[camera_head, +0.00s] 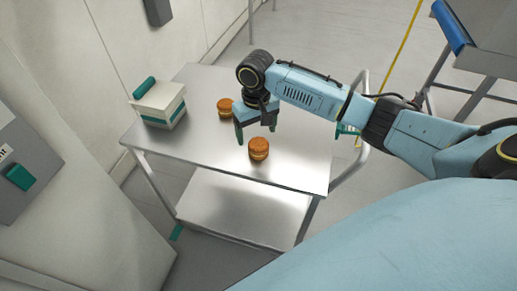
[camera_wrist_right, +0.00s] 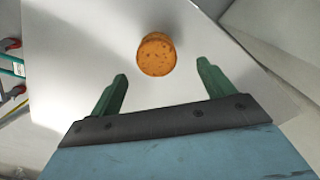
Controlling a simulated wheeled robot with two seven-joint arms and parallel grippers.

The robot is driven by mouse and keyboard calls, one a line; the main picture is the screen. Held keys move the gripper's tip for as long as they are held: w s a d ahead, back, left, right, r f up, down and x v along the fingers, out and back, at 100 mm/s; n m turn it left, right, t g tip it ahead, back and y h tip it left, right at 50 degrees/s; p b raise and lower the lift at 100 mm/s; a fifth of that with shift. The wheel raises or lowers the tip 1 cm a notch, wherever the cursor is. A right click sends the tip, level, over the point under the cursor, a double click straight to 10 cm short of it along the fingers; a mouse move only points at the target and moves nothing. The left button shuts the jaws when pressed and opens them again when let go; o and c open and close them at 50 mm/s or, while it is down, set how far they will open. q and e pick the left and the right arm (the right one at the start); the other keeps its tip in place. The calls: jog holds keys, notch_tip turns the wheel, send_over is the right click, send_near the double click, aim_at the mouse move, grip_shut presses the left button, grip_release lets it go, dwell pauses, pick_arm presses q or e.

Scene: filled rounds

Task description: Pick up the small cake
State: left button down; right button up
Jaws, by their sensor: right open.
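Two small orange-brown round cakes stand on the metal cart top (camera_head: 190,140). The front small cake (camera_head: 258,149) is just below and in front of my right gripper (camera_head: 256,130). The other small cake (camera_head: 225,108) is farther back, beside the gripper's left side. My right gripper is open and empty, with green fingers pointing down. In the right wrist view, one small cake (camera_wrist_right: 156,56) lies just beyond the gap between the open fingertips (camera_wrist_right: 162,72), apart from both. My left gripper is not in view.
A white box with green trim (camera_head: 160,104) stands at the cart's left corner. The cart has a lower shelf (camera_head: 245,208) and a handle rail at right (camera_head: 362,120). Another metal unit (camera_head: 485,45) is at the upper right.

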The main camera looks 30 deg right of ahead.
aim_at(259, 143)
jog(key=f, duration=0.6)
jog(key=shift+s+d+f+b, duration=0.1)
jog(key=shift+d+f+b, duration=0.15)
jog(key=shift+f+b, duration=0.15)
jog(key=c, duration=0.8)
